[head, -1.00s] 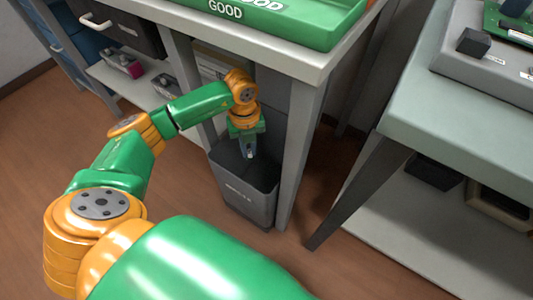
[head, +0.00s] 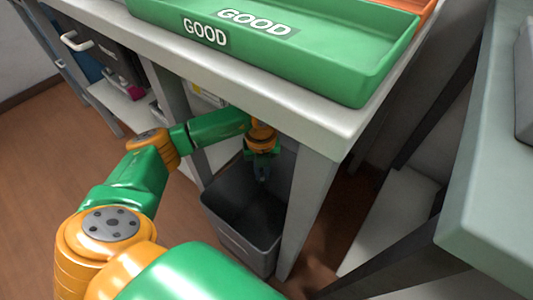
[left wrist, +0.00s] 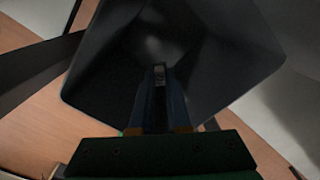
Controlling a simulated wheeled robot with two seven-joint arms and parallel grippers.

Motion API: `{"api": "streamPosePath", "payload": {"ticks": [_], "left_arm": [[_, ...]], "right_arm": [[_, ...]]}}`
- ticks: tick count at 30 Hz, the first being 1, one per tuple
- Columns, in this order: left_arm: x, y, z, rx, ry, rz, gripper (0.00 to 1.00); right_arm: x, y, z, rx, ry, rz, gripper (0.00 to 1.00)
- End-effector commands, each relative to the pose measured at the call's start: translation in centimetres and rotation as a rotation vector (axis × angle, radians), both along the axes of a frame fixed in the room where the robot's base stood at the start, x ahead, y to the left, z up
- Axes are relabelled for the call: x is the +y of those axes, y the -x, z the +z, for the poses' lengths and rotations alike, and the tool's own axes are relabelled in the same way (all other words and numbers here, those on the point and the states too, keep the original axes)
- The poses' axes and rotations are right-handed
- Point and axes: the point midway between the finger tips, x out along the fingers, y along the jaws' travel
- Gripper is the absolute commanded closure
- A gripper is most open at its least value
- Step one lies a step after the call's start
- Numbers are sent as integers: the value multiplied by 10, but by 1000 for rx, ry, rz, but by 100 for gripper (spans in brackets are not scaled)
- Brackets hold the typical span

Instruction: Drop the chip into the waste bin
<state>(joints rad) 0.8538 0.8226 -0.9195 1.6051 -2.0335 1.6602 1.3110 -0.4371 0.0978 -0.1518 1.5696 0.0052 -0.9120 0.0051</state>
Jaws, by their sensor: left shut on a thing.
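The waste bin (head: 243,222) is a dark grey open-topped box on the floor, under the edge of the bench. Its inside also fills much of the left wrist view (left wrist: 215,60). My left gripper (head: 263,178) points down over the bin's opening. In the left wrist view my left gripper (left wrist: 160,72) is shut on the chip (left wrist: 159,70), a small dark piece with a pale face between the fingertips. The bin's dark interior lies beyond it. The chip is too small to make out in the head view. My right gripper is not in view.
A green tray (head: 340,75) marked GOOD sits on the bench (head: 290,112) above the bin. A bench leg (head: 304,215) stands right beside the bin. Another table (head: 490,205) is at the right. Brown floor (head: 60,165) is open at the left.

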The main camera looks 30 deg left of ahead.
Motion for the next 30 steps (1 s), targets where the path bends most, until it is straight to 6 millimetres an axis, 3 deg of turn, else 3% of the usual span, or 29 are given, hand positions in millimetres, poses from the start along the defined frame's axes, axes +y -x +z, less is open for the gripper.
{"api": "streamPosePath", "payload": {"ticks": [11,12,15,24,30], "left_arm": [[0,0,-3,0,0,0,100],[0,0,-3,0,0,0,75],[0,0,-3,0,0,0,51],[0,0,-1,0,0,0,51],[0,-1,37,-3,0,0,51]], "right_arm": [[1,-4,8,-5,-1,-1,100],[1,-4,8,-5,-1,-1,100],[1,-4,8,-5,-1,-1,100],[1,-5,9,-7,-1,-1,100],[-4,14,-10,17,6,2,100]]}}
